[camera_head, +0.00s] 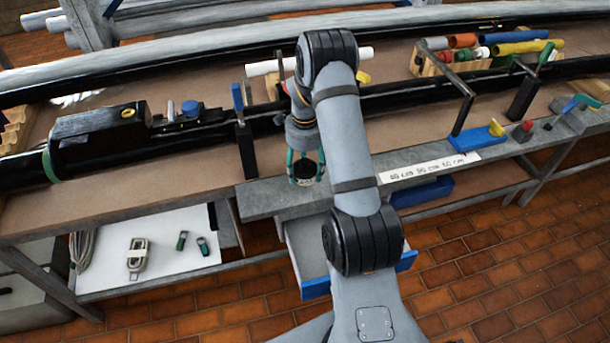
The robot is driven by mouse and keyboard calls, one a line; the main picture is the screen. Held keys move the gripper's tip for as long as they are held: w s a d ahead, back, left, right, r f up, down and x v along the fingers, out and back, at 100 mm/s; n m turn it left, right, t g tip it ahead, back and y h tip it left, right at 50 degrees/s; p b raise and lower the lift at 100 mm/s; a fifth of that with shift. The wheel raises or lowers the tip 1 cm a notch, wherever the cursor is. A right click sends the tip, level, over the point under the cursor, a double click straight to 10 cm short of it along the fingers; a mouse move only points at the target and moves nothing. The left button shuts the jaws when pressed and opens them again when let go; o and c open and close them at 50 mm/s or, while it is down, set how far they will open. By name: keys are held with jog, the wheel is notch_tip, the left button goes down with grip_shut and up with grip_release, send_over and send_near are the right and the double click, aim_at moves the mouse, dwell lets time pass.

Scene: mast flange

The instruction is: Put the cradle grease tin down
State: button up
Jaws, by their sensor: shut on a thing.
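The cradle grease tin (304,173) is a small round tin with a dark top and a pale band low on its side. My gripper (306,178) points down with its teal fingers shut around the tin. The tin shows over the grey ledge (262,201) at the front of the bench. I cannot tell whether its base touches the ledge. The fingers hide part of its sides.
An open drawer with a blue front (316,288) lies below the ledge. A black block (100,133) and long dark masts run behind. Bare ledge shows left of the tin.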

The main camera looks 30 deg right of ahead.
notch_tip(320, 180, down, 3)
jog(key=shift+f+p, duration=0.1)
jog(key=shift+p, duration=0.55)
jog(key=shift+f, duration=0.4)
jog(key=shift+f, duration=0.1)
jog(key=shift+f+b, duration=0.15)
jog(key=shift+b, duration=0.2)
jog(key=o, duration=1.4)
jog(key=shift+c, duration=0.2)
notch_tip(320, 180, up, 13)
jog(key=shift+f+b, duration=0.2)
jog(key=shift+b, duration=0.75)
